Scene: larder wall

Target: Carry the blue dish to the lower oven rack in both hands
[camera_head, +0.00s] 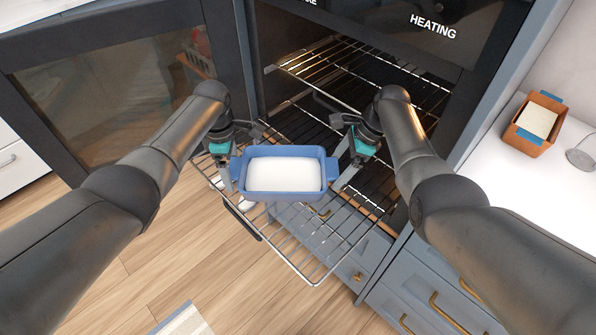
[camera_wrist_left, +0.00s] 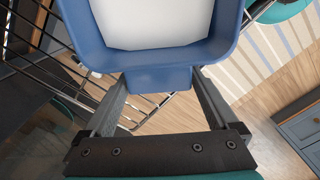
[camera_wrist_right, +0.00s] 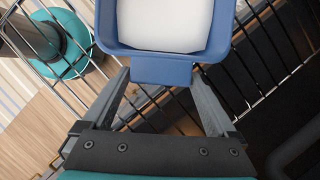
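The blue dish (camera_head: 283,193), with pale contents, is level over the pulled-out part of the lower oven rack (camera_head: 318,262). I cannot tell whether it touches the wires. My left gripper (camera_head: 231,170) has its fingers on either side of the dish's left handle; the handle (camera_wrist_left: 160,79) fills the gap in the left wrist view. My right gripper (camera_head: 343,165) holds the opposite handle the same way; that handle (camera_wrist_right: 161,70) sits between the fingers in the right wrist view. Both grippers look shut on the dish.
An upper rack (camera_head: 320,62) sits inside the oven. The open oven door (camera_head: 110,90) stands at the left. Drawers (camera_head: 425,290) are at lower right. A brown dish with blue handles (camera_head: 533,125) stands on the white counter (camera_head: 510,185). A striped mat (camera_head: 183,322) lies on the floor.

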